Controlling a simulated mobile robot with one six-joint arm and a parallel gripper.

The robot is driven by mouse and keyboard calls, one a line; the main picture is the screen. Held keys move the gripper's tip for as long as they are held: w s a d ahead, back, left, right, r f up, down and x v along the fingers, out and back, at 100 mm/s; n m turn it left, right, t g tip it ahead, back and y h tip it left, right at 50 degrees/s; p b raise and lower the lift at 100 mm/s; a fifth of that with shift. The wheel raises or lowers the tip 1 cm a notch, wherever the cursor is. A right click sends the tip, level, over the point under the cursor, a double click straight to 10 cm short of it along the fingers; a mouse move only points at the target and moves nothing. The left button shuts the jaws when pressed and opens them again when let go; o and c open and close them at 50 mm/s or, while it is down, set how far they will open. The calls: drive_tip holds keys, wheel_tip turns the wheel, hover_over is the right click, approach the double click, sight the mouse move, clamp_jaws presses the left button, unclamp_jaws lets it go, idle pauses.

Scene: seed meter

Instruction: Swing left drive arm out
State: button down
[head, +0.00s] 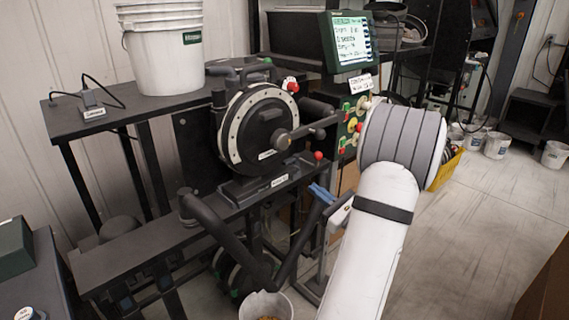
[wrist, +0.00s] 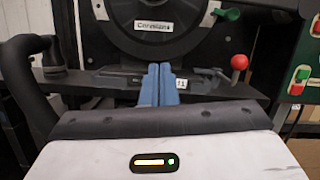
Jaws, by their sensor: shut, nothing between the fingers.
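The seed meter (head: 234,133) is a round black housing with a pale ring, mounted upright on a black stand. Its lower part fills the top of the wrist view (wrist: 150,25). A thick black arm (head: 225,228), which looks like the left drive arm, slants down to the right below the meter. A dark curved bar at the left of the wrist view (wrist: 22,85) may be the same arm. My gripper (wrist: 158,72) has blue fingers, shut together and empty, in front of the meter's base. The blue fingers also show in the head view (head: 322,193), right of the slanted arm and apart from it.
A red ball knob (head: 318,156) stands right of the meter base, also in the wrist view (wrist: 239,62). A lit monitor (head: 348,42) and button panel (head: 350,125) are behind. A white bucket (head: 165,50) sits on the bench; another bucket (head: 247,306) stands below. Floor at right is mostly clear.

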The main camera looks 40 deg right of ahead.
drive_tip(key=shift+w, duration=0.1)
drive_tip(key=w+a+r+p, duration=0.1)
drive_tip(key=w+a+r, duration=0.1)
drive_tip(key=w+r, duration=0.4)
drive_tip(key=x, duration=0.3)
drive_tip(key=shift+w+d+f+p, duration=0.2)
drive_tip(key=shift+w+d+p, duration=0.05)
drive_tip(key=shift+p, duration=0.05)
